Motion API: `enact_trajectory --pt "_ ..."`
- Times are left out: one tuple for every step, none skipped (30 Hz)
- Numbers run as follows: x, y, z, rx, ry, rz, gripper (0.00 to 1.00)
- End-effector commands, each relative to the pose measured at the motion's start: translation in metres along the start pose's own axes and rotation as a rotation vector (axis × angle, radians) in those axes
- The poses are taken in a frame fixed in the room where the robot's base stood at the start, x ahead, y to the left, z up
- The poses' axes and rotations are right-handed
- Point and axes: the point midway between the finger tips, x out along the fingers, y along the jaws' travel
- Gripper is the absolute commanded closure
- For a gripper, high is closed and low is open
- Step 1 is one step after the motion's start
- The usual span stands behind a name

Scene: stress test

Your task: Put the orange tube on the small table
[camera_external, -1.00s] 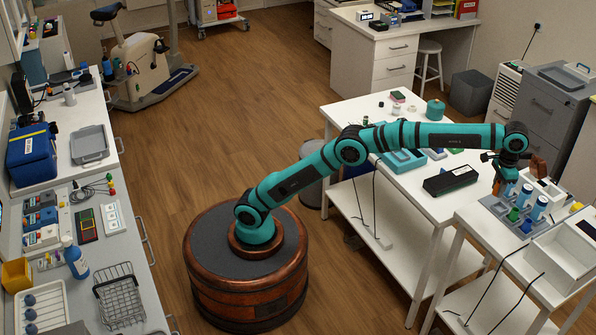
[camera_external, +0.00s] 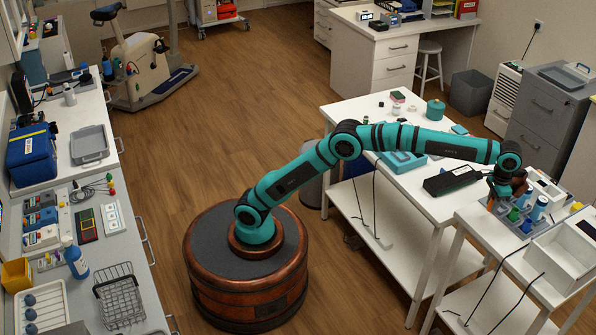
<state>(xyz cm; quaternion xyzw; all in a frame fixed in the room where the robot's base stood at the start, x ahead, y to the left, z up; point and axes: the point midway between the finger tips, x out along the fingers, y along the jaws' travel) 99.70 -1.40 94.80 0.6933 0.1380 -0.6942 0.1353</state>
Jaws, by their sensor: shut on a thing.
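My gripper (camera_external: 499,190) is at the right, low over the left end of a grey tube rack (camera_external: 533,230). It is shut on a small orange tube (camera_external: 492,203), which is mostly hidden by the gripper and hard to make out. I cannot tell whether the tube touches the rack. Blue tubes (camera_external: 539,207) and a green one (camera_external: 514,214) stand in the rack just right of the gripper. The rack is on a small white table (camera_external: 478,220) at the lower right, beside a longer white table (camera_external: 412,182).
A white open box (camera_external: 560,258) stands in front of the rack. A black case (camera_external: 452,180) lies on the longer table, left of my gripper. A teal tray (camera_external: 402,161) and a teal jar (camera_external: 435,110) are farther back. Cables hang below the tables.

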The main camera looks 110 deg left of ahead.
Motion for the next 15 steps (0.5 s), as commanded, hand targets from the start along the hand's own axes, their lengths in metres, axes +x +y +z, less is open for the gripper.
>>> enact_trajectory --pt "0.007 0.0 0.001 0.0 -0.002 -0.001 0.96" --pt "0.011 0.0 0.0 0.0 -0.002 -0.001 0.96" --pt "0.017 0.0 0.0 0.0 -0.003 -0.001 0.96" --pt "0.022 0.0 0.0 0.0 -0.003 -0.001 0.96" --pt "0.025 0.0 0.0 0.0 -0.002 -0.001 0.96" --pt "0.029 0.0 0.0 0.0 -0.001 -0.001 0.96" --pt "0.03 0.0 0.0 0.0 -0.002 -0.001 0.96" --pt "0.032 0.0 0.0 0.0 -0.001 -0.001 0.96" --pt "0.032 0.0 0.0 0.0 -0.001 0.0 0.96" --pt "0.032 0.0 0.0 0.0 -0.001 0.0 0.96" --pt "0.032 0.0 0.0 0.0 -0.001 0.0 0.96" --pt "0.032 0.0 0.0 0.0 0.0 0.0 0.96" --pt "0.032 0.0 0.0 0.0 -0.001 0.0 0.96" --pt "0.032 0.0 0.0 0.0 -0.001 0.0 0.96" --pt "0.032 0.0 0.0 0.0 -0.001 0.0 0.96"
